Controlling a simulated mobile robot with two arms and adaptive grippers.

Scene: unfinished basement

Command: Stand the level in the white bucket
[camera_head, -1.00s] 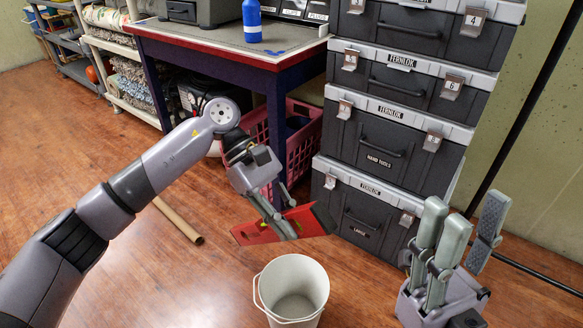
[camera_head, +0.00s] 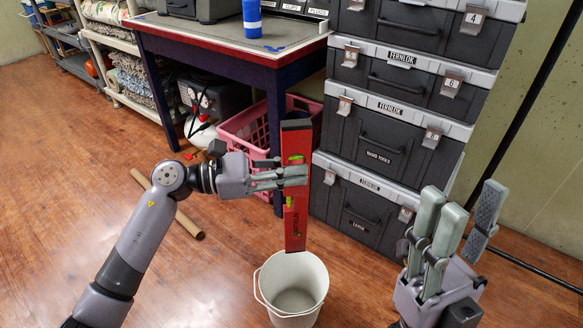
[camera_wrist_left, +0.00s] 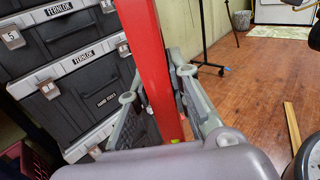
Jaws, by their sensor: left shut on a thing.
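The level (camera_head: 296,215) is red with green vials and hangs upright in the head view, its lower end just above or at the far rim of the white bucket. I cannot tell whether it touches the rim. The white bucket (camera_head: 266,292) stands on the floor and looks empty inside. My left gripper (camera_head: 292,176) is shut on the level around its middle. In the left wrist view the level (camera_wrist_left: 150,60) runs between the fingers. My right gripper (camera_head: 447,235) is at the lower right with its fingers spread, empty and apart from the bucket.
Stacked dark tool cases (camera_head: 372,150) stand right behind the level. A workbench (camera_head: 200,38) with a blue bottle (camera_head: 252,18) is at the back, a pink crate (camera_head: 245,135) under it. A cardboard tube (camera_head: 190,223) lies on the floor left of the bucket. Floor around the bucket is clear.

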